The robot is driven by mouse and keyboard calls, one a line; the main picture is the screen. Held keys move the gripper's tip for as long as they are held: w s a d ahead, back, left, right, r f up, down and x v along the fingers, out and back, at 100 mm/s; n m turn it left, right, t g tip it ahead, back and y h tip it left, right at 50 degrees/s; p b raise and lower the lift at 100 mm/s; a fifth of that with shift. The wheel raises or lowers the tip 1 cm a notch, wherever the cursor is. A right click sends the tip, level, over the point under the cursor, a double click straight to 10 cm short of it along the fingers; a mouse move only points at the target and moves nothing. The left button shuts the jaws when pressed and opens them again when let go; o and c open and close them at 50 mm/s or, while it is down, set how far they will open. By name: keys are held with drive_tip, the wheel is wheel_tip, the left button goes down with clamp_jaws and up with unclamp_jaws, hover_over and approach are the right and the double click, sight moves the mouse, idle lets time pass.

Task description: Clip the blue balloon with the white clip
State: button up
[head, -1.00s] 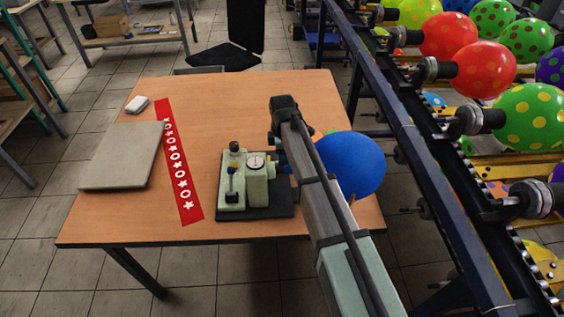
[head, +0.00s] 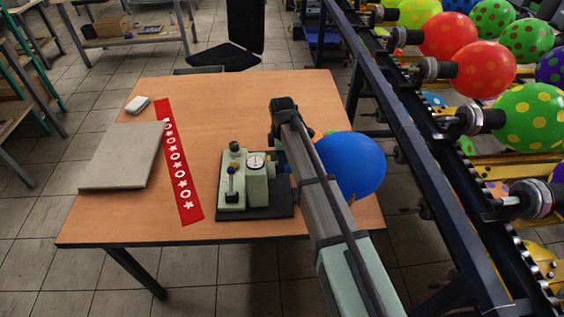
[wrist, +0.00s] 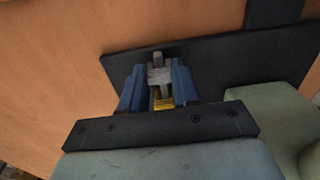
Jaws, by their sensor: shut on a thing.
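The blue balloon (head: 352,165) is round and inflated at the right of the table, just right of the pale green machine (head: 257,185). My arm crosses in front of its left side, so its neck is hidden. My gripper (wrist: 159,73) has blue fingers, seen in the wrist view over the machine's black base plate. It is shut on a small pale grey-white piece, which looks like the white clip (wrist: 160,76). A yellow part shows below it between the fingers. I cannot tell whether the clip touches the balloon; the balloon is not in the wrist view.
A red strip with white shapes (head: 179,165), a grey slab (head: 120,158) and a small white block (head: 137,105) lie on the table's left. A dark rack (head: 400,130) with several balloons stands close at the right. The table's back middle is clear.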

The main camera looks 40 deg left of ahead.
drive_tip(key=shift+r, duration=0.1)
wheel_tip(320, 180, up, 10)
idle(1.9)
drive_tip(key=s+d+r, duration=0.2)
drive_tip(key=r, duration=0.4)
drive_tip(key=s+d+r, duration=0.2)
drive_tip(key=d+r, duration=0.1)
drive_tip(key=r, duration=0.3)
drive_tip(key=s+d, duration=0.4)
drive_tip(key=d, duration=0.1)
drive_tip(key=shift+w+d+f, duration=0.15)
drive_tip(key=shift+d+f, duration=0.05)
drive_tip(key=shift+f, duration=0.7)
drive_tip(key=shift+w+d+f, duration=0.1)
drive_tip(key=shift+d+f, duration=0.1)
drive_tip(key=shift+f, duration=0.7)
drive_tip(key=shift+w+d+f, duration=0.15)
drive_tip(key=shift+d+f, duration=0.05)
drive_tip(key=shift+f, duration=2.15)
